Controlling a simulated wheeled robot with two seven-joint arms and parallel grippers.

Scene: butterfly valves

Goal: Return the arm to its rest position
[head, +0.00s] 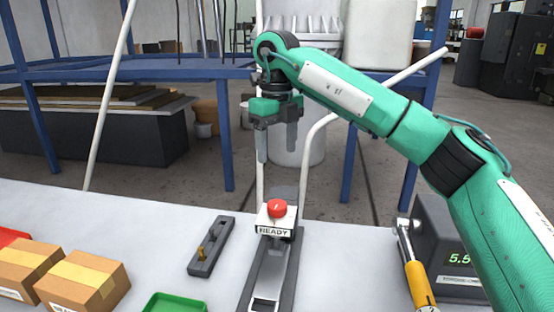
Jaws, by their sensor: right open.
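My right arm, green with a dark wrist, comes in from the right edge and reaches across to the middle. My right gripper (277,160) points down with its two grey fingers apart and nothing between them. It hangs in the air above a white box marked READY (275,226) with a red button (277,208) on top. The fingertips are clear of the button. My left gripper is not in view.
On the white table (160,215) are a dark fixture with a brass pin (211,246), a green tray (174,303), cardboard boxes (85,283), a yellow-handled wrench (416,280) and a grey device with a digital display (445,245). A blue rack (130,70) stands behind.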

